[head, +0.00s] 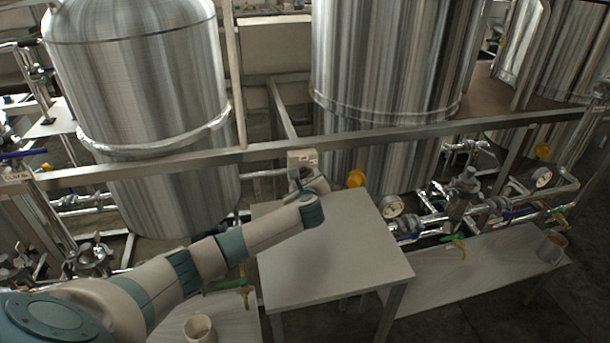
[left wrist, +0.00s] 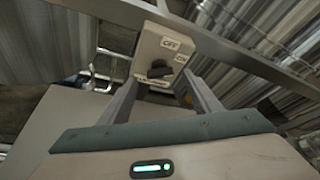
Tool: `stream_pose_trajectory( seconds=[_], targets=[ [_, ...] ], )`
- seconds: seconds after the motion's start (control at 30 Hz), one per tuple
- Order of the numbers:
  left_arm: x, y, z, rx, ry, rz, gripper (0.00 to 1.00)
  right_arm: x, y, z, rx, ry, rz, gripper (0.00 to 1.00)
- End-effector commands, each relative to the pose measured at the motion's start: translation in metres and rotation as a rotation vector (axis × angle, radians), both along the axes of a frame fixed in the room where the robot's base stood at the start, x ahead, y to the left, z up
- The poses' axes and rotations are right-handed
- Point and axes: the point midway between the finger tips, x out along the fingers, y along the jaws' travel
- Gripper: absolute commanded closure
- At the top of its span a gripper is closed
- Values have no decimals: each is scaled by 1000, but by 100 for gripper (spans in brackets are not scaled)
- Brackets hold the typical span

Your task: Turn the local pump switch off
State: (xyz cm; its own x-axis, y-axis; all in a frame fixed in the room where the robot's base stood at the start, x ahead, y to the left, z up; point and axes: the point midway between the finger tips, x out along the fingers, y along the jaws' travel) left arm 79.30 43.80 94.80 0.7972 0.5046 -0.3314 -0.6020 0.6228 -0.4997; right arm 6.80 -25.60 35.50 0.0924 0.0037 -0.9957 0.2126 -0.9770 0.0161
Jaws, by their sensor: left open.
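The local pump switch (head: 303,158) is a small pale box fixed on the metal rail, above the back of the grey table. In the left wrist view the switch box (left wrist: 163,46) carries a dark knob (left wrist: 158,71) and small white labels, one reading OFF. The knob's exact setting is hard to tell. My left gripper (head: 302,181) is just below and in front of the box. In the left wrist view its two fingers (left wrist: 160,86) are apart, on either side of the knob's lower area, with nothing held. Whether they touch the box is unclear. My right gripper is out of view.
The metal rail (head: 200,161) runs across in front of the steel tanks (head: 145,80). The grey table (head: 335,260) below my left arm is bare. Pipes with gauges (head: 390,206) and a low bench (head: 480,270) stand at right. A cup (head: 200,329) stands at the front left.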

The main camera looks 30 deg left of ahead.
Motion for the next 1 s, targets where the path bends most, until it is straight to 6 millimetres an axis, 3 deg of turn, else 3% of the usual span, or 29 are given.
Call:
stream_pose_trajectory(
  seconds=[0.4,0.8,0.83,1.0],
  targets=[
    [31,19,-12,-1,-1,0,42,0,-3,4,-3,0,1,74],
    [34,21,-14,0,0,0,42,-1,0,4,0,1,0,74],
    [34,21,-14,0,0,0,45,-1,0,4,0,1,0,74],
    [34,21,-14,0,0,0,84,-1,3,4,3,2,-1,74]
  ],
)
